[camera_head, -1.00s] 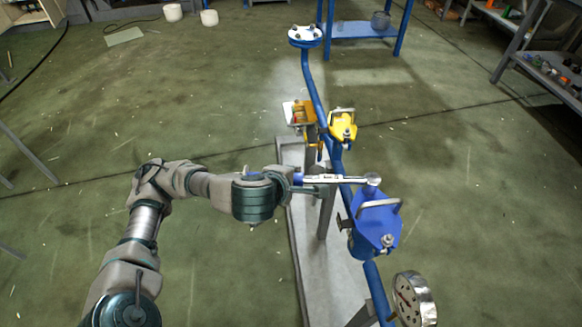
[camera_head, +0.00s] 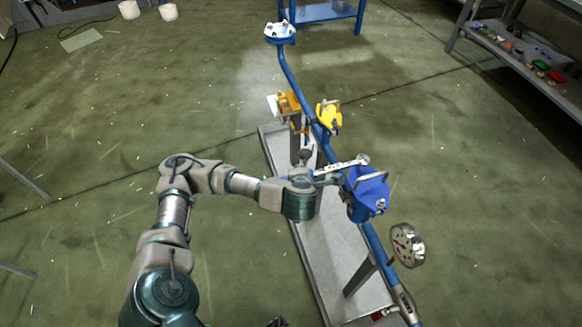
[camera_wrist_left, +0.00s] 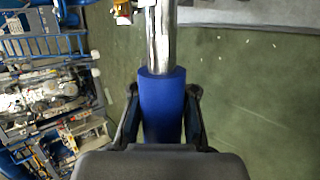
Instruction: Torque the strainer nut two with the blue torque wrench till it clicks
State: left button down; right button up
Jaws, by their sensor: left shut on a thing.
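The blue strainer (camera_head: 368,196) sits on the blue pipe, right of centre in the head view. A nut (camera_head: 380,204) shows on its near side. The blue torque wrench has a silver shaft (camera_head: 343,166) that slants up to the right. Its head (camera_head: 363,159) is at the strainer's far upper corner; the nut under it is hidden, so I cannot tell if it is seated. My left gripper (camera_head: 318,180) is left of the strainer. In the left wrist view, my left gripper (camera_wrist_left: 163,98) is shut around the wrench's blue handle (camera_wrist_left: 163,108). My right gripper is not visible.
A yellow strainer (camera_head: 328,116) and an orange part (camera_head: 288,102) stand farther along the pipe. A grey base plate (camera_head: 335,255) lies below. A shelf (camera_head: 530,62) stands at the upper right. The floor around is largely clear.

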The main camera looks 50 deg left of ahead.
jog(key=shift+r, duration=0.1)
